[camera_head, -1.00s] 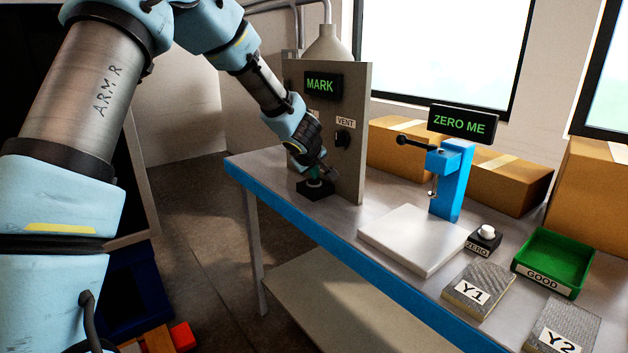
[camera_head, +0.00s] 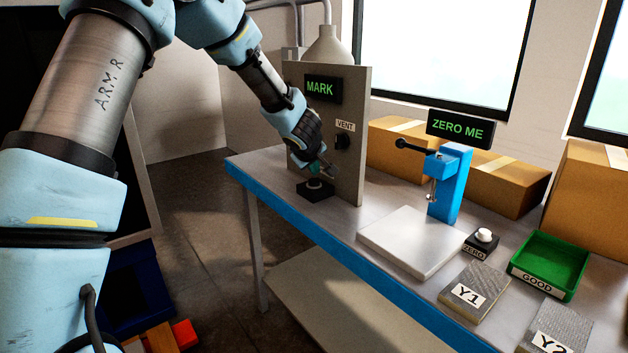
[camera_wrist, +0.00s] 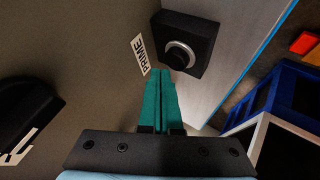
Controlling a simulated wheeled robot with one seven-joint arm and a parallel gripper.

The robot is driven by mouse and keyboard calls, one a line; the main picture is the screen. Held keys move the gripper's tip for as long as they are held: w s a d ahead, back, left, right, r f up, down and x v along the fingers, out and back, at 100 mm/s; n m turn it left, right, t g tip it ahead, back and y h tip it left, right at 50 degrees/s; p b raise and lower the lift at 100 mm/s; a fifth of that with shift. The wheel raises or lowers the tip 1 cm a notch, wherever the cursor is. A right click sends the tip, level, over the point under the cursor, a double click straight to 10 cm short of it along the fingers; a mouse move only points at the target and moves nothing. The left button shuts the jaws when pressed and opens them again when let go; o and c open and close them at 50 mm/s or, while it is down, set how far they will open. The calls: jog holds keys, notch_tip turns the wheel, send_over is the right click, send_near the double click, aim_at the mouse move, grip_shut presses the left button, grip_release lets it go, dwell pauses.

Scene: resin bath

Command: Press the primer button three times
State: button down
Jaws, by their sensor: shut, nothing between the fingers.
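The primer button is a black box with a pale round ring on top (camera_head: 315,186), standing on the bench at the foot of the grey panel (camera_head: 352,100). It also shows in the wrist view (camera_wrist: 181,54), beside a white PRIME label (camera_wrist: 139,55). My gripper (camera_head: 322,170) is just above the button, with a small gap visible between them. In the wrist view my two green fingers (camera_wrist: 164,72) are together and empty, their tips just short of the ring. A green MARK display (camera_head: 321,88) is lit on the panel.
A VENT knob (camera_head: 342,141) is on the panel close to my gripper. A white plate (camera_head: 412,240), blue stand (camera_head: 450,185), ZERO button (camera_head: 483,240), blocks Y1 (camera_head: 473,292) and Y2 (camera_head: 562,332) and a green GOOD tray (camera_head: 549,263) occupy the bench to the right.

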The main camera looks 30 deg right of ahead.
aim_at(314, 182)
jog(key=shift+r, duration=0.15)
notch_tip(314, 182, up, 5)
jog(key=p, duration=0.5)
jog(key=shift+a, duration=0.1)
dwell(2.2)
